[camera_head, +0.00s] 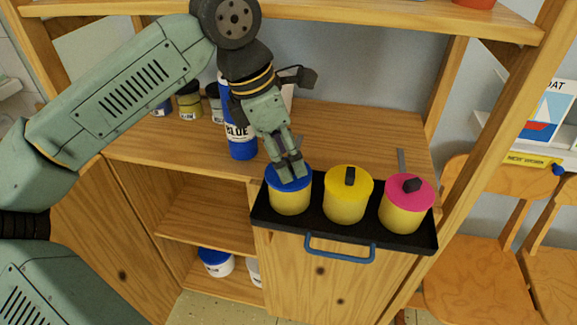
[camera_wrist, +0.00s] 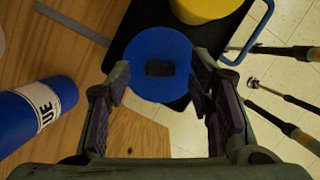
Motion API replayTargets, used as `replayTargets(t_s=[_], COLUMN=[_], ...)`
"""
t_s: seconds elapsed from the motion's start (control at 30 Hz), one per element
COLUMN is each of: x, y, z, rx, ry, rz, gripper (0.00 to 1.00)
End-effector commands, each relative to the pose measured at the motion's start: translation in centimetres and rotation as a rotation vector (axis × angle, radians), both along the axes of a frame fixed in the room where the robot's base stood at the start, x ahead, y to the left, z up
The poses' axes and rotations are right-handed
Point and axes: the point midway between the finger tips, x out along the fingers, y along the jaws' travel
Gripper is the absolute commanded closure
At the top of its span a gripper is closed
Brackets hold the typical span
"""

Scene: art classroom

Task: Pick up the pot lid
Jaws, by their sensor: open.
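A blue pot lid (camera_head: 275,181) sits on the leftmost yellow pot (camera_head: 290,203) in a black tray (camera_head: 398,240). In the wrist view, the blue lid (camera_wrist: 160,42) is a disc with a dark knob (camera_wrist: 160,69) at its middle. My gripper (camera_head: 292,171) is just above this lid, pointing down, with its fingers hiding the knob in the head view. In the wrist view, the open fingers (camera_wrist: 159,86) are on both sides of the knob, with nothing held. A yellow lid (camera_head: 335,182) and a pink lid (camera_head: 402,190) top the other two pots.
A blue paint bottle (camera_head: 242,150) stands on the wooden shelf close to my gripper's left. Small jars (camera_head: 190,104) stand farther back. The tray has a blue handle (camera_head: 340,255) at its front. Wooden chairs (camera_head: 470,235) are at the right.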

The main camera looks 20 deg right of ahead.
Motion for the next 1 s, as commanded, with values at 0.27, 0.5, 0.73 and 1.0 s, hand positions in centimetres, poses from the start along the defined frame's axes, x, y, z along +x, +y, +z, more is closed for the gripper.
replayTargets(t_s=[0.27,0.5,0.73,1.0], x=[-0.06,-0.06,-0.05,-0.05], y=[-0.31,-0.30,-0.29,-0.29], z=[-0.97,-0.94,-0.92,-0.92], rx=[-0.001,-0.001,-0.001,-0.001], ry=[0.000,0.000,0.000,0.000], rz=[0.000,0.000,0.000,0.000], gripper=[0.52,0.63,0.78,0.93])
